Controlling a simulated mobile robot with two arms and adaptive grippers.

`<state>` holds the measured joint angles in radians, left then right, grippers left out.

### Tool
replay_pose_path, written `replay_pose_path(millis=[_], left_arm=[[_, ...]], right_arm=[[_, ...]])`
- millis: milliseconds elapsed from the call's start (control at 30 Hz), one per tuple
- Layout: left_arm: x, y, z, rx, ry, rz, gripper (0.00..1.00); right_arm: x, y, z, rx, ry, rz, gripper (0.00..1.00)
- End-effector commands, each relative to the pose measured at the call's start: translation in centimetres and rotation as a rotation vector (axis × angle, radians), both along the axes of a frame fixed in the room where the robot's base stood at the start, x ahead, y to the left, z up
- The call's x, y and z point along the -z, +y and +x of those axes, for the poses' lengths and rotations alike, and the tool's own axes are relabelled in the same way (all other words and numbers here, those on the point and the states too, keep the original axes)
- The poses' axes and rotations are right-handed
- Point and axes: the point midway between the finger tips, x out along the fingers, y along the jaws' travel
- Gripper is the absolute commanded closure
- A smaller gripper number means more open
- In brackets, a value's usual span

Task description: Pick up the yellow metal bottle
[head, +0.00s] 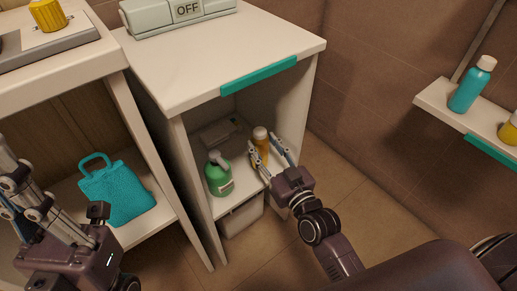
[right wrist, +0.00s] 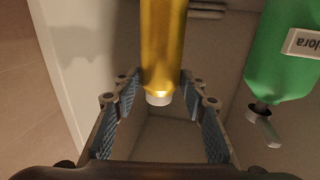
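The yellow bottle (head: 261,136) with a pale cap stands on the shelf inside the open white cabinet (head: 215,62). My right gripper (head: 262,147) reaches into the cabinet with its fingers spread on either side of the bottle. In the right wrist view the yellow bottle (right wrist: 161,45) appears upside down between the open finger pads, with gaps visible on both sides. My left gripper (head: 38,205) is at the left edge, away from the bottle; its finger opening is unclear.
A green pump bottle (head: 218,175) stands close left of the yellow bottle. A teal bag (head: 117,192) sits on the lower left shelf. A wall shelf (head: 447,103) at right holds a teal bottle (head: 470,88) and another yellow bottle (head: 510,130). The cabinet side walls bound the opening.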

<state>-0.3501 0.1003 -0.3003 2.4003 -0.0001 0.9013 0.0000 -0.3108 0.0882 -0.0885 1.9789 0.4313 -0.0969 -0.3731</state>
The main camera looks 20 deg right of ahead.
Motion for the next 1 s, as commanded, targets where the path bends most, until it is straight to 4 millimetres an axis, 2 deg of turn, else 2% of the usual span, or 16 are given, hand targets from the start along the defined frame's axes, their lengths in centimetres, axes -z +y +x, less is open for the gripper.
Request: replay_pose_path(millis=[100, 333, 633, 767, 1000], left_arm=[[0.5, 0.0, 0.0, 0.000, 0.001, 0.000, 1.00], [1.0, 0.0, 0.0, 0.000, 0.001, 0.000, 1.00], [2.3, -0.1, 0.1, 0.000, 0.003, 0.002, 1.00], [2.2, -0.1, 0.1, 0.001, -0.002, 0.002, 1.00], [1.9, -0.1, 0.1, 0.000, -0.012, 0.002, 1.00]], right_arm=[[0.1, 0.2, 1.5, 0.001, -0.002, 0.000, 0.61], [0.1, 0.4, 3.0, 0.001, -0.003, 0.001, 0.61], [0.1, 1.1, 7.2, 0.001, -0.002, 0.001, 0.61], [0.0, 1.2, 7.9, 0.000, 0.000, 0.000, 0.61], [0.0, 1.2, 7.9, 0.000, 0.000, 0.000, 0.63]])
